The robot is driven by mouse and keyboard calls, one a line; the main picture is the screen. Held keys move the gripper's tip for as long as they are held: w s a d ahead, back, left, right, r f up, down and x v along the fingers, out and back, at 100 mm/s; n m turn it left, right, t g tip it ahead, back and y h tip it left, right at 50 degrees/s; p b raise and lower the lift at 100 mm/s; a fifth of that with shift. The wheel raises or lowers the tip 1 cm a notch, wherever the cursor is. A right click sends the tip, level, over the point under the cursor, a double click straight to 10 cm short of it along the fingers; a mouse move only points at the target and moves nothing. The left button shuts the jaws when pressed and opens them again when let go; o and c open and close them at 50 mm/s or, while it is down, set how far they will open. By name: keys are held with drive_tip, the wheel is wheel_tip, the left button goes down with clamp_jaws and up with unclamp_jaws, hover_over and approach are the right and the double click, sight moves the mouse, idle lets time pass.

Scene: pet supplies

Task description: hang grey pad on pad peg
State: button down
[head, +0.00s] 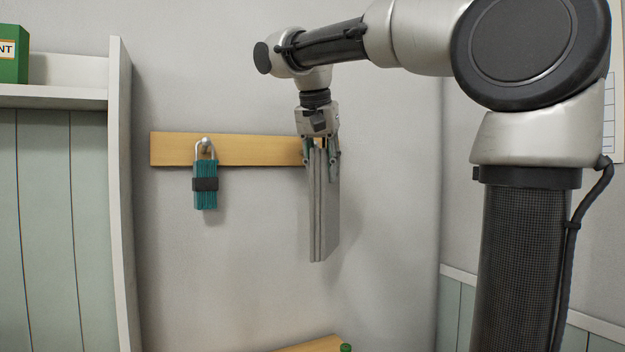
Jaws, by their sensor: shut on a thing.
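The grey pad (323,215) hangs down flat and upright below my gripper (321,150), seen nearly edge-on. My gripper points down and is shut on the pad's top edge. The pad is in front of the right end of a wooden rail (240,150) on the wall. The pad peg is not visible; the right end of the rail is hidden behind my gripper and the pad. I cannot tell whether the pad touches the rail or a peg.
A teal item with a dark band (205,185) hangs by a loop from a peg (206,142) on the rail's left half. A white shelf unit (122,190) stands at the left. A wooden surface (312,345) with a green object (346,348) shows at the bottom. The wall between is clear.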

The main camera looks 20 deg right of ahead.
drive_tip(key=m+g, duration=0.1)
drive_tip(key=m, duration=0.2)
drive_tip(key=shift+s+d+h, duration=0.1)
drive_tip(key=shift+h, duration=0.3)
drive_tip(key=w+f, duration=0.1)
drive_tip(key=w, duration=1.1)
drive_tip(key=shift+f, duration=0.4)
idle(0.8)
